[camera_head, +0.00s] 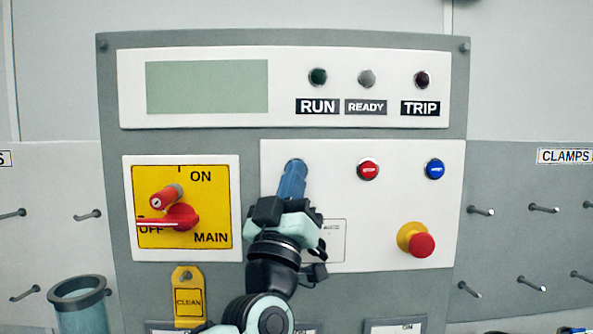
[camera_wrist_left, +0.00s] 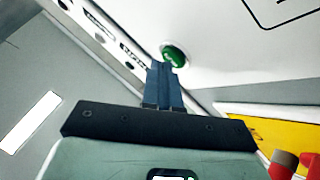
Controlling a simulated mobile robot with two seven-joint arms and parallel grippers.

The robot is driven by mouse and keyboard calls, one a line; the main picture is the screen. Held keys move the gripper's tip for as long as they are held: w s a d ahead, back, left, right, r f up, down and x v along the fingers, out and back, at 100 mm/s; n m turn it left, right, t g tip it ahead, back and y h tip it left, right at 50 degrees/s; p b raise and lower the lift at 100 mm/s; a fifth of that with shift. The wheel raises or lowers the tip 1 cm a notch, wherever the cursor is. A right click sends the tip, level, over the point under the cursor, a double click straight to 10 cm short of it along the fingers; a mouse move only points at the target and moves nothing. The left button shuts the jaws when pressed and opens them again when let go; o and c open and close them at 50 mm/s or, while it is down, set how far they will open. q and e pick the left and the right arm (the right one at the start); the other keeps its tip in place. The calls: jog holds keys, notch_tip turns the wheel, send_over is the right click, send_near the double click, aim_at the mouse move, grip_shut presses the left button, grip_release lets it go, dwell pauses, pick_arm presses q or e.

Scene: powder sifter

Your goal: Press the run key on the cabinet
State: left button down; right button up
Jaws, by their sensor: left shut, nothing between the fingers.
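The cabinet (camera_head: 381,231) fills the middle of the head view. Its run key is the round green button (camera_wrist_left: 174,57) in the left wrist view. In the head view my fingers cover most or all of it, at the upper left of the white key panel. My left gripper (camera_head: 294,166) is shut and empty, its blue fingers pointing at the panel. In the left wrist view the fingertips (camera_wrist_left: 164,66) are right at the edge of the green button and overlap it. I cannot tell whether they touch it. My right gripper is out of view.
The red stop button (camera_head: 368,170), a blue button (camera_head: 435,169) and a red emergency knob (camera_head: 419,243) share the panel. The yellow main switch (camera_head: 217,202) is left, its red handle towards OFF. The RUN lamp (camera_head: 317,77) looks dark. Pegs stick out on both sides.

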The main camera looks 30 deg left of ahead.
pick_arm(q)
jog(key=shift+w+a, duration=0.1)
dwell(0.5)
jog(key=shift+s+d+f, duration=0.1)
jog(key=shift+s+d, duration=0.35)
jog(key=shift+s, duration=0.3)
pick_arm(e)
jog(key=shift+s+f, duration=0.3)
pick_arm(q)
jog(key=shift+d, duration=0.1)
jog(key=shift+s+d+b, duration=0.2)
jog(key=shift+s+d, duration=0.2)
jog(key=shift+s, duration=0.3)
jog(key=shift+s+d+b, duration=0.25)
jog(key=shift+s+d, duration=0.2)
jog(key=shift+s, duration=0.25)
jog(key=shift+s+d+b, duration=0.2)
jog(key=shift+s+d, duration=0.2)
jog(key=shift+s, duration=0.3)
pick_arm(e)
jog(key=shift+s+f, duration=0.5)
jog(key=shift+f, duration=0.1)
